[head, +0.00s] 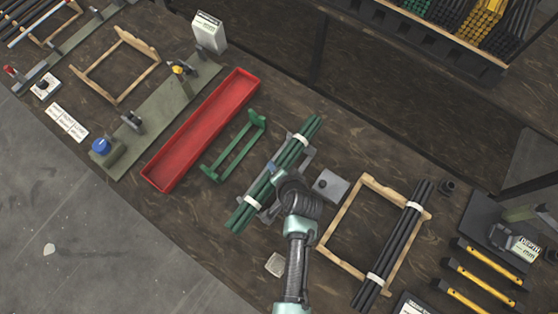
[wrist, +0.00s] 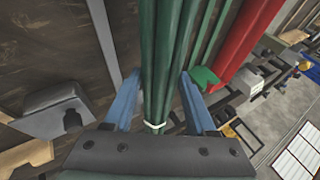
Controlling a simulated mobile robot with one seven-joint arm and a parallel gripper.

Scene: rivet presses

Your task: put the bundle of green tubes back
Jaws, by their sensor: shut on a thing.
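The bundle of green tubes (head: 258,192) runs diagonally across the middle of the bench, with a white tie near each end. My gripper (head: 282,178) is over its middle, and in the wrist view the blue fingers (wrist: 160,98) stand either side of the dark green tubes (wrist: 167,50), shut on them. A grey metal holder (head: 308,156) shows beneath and beside the bundle; whether the tubes touch it is hidden. An empty green cradle (head: 236,147) stands left of the bundle; part of it shows in the wrist view (wrist: 204,78).
A long red tray (head: 205,128) lies left of the green cradle. A grey block with a knob (head: 330,186) is close to the right of my gripper. A wooden frame (head: 345,215) bears a black tube bundle (head: 398,235). Another wooden frame (head: 118,66) is empty.

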